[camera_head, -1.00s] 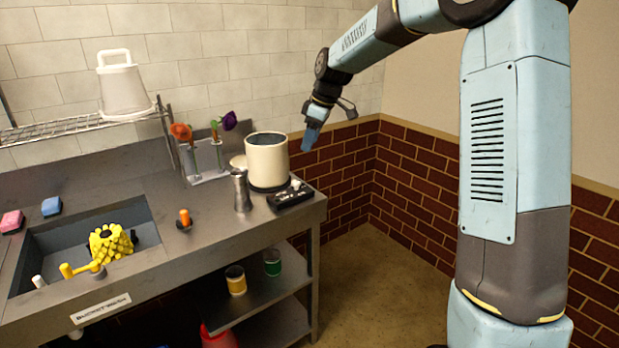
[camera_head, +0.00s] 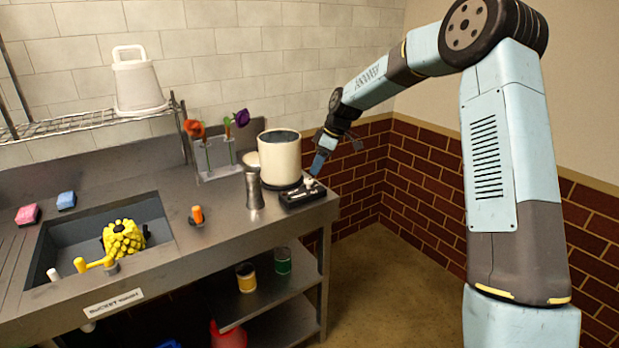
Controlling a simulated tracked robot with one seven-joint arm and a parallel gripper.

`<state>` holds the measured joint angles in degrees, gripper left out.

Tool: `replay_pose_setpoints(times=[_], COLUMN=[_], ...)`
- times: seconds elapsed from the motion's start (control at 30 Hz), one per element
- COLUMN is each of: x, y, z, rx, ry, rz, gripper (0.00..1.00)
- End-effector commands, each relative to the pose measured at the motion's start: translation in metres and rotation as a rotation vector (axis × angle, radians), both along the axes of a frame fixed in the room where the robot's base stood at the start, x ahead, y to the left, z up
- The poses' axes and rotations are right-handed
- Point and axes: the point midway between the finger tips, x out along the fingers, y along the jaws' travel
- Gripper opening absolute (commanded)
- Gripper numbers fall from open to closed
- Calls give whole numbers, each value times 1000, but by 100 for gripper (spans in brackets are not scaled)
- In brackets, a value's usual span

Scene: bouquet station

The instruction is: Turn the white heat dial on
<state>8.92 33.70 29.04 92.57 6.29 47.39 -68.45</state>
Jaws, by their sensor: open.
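The white heat dial (camera_head: 309,182) is a small pale knob on a black control box (camera_head: 297,197) at the right front corner of the counter. A cream pot (camera_head: 280,158) stands on a dark base just behind the box. My gripper (camera_head: 317,168) is open and empty, with its blue fingers pointing down just above and behind the dial, to the right of the pot. From here I cannot tell whether the fingers touch the dial. The dial's exact setting is too small to read.
A metal shaker (camera_head: 254,190) stands left of the box. A flower rack (camera_head: 215,158), an orange knob (camera_head: 197,214) and a sink (camera_head: 60,250) with a yellow brush (camera_head: 123,238) lie further left. Cans stand on the lower shelf (camera_head: 265,300). The floor right of the counter is clear.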

Motion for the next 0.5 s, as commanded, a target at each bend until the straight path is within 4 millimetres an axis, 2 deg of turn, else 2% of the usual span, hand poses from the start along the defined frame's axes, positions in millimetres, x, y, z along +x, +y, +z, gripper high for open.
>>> replay_pose_setpoints(times=[0.03, 0.2, 0.5], x=[0, 2, 4], y=[5, 14, 22], z=[-10, -34, -54], rx=[0, -1, -1], ry=[3, 3, 1], rz=[2, 2, 1], gripper=[59, 59, 59])
